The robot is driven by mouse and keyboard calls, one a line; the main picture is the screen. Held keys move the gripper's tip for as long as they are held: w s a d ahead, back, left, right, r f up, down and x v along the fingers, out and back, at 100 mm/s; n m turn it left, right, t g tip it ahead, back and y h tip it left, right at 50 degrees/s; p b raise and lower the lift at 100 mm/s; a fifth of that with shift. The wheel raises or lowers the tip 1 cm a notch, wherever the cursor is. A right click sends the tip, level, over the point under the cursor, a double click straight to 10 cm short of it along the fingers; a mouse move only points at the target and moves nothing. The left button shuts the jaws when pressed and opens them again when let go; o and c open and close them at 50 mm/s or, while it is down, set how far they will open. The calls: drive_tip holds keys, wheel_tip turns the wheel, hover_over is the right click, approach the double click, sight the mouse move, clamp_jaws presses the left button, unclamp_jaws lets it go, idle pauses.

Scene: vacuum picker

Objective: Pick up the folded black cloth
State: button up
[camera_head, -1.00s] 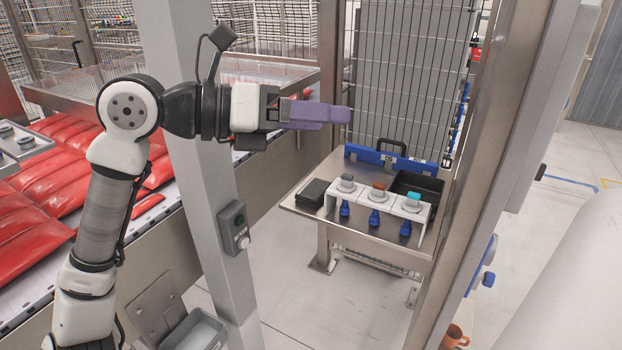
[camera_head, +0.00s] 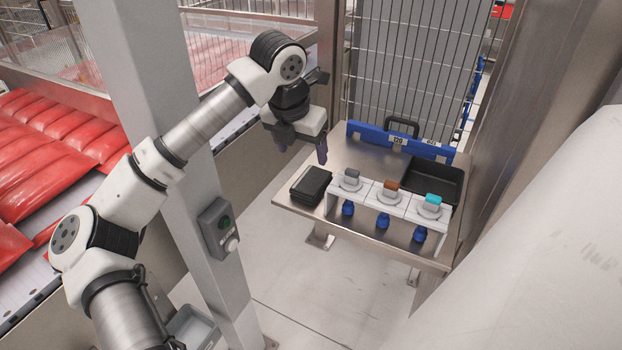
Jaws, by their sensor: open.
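The folded black cloth (camera_head: 311,186) lies flat at the left end of the steel table (camera_head: 345,228), beside a white rack. My gripper (camera_head: 302,150) points down above the table's back left edge, behind and above the cloth in the picture. Its purple-grey fingers are spread apart with nothing between them. The gripper looks apart from the cloth, though its exact height is hard to tell.
The white rack (camera_head: 395,200) holds grey, brown and teal-topped pieces, with blue parts below. A black tray (camera_head: 433,180) and a blue bar (camera_head: 400,140) stand behind it. A grey post (camera_head: 185,150) with a switch box (camera_head: 218,228) rises left of the table. Wire fencing stands behind.

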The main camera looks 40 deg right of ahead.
drive_tip(key=p, duration=0.1)
hover_over(311, 180)
drive_tip(key=a, duration=0.2)
drive_tip(key=f, duration=0.5)
drive_tip(key=shift+s+d, duration=0.1)
drive_tip(key=shift+s, duration=0.15)
drive_tip(key=shift+p+x, duration=1.2)
drive_tip(key=shift+x, duration=1.65)
drive_tip(key=shift+s, duration=0.1)
drive_tip(key=c, duration=0.7)
drive_tip(key=shift+c, duration=0.2)
drive_tip(key=shift+r, duration=0.1)
wheel_tip(311, 180, up, 20)
drive_tip(key=b, duration=0.4)
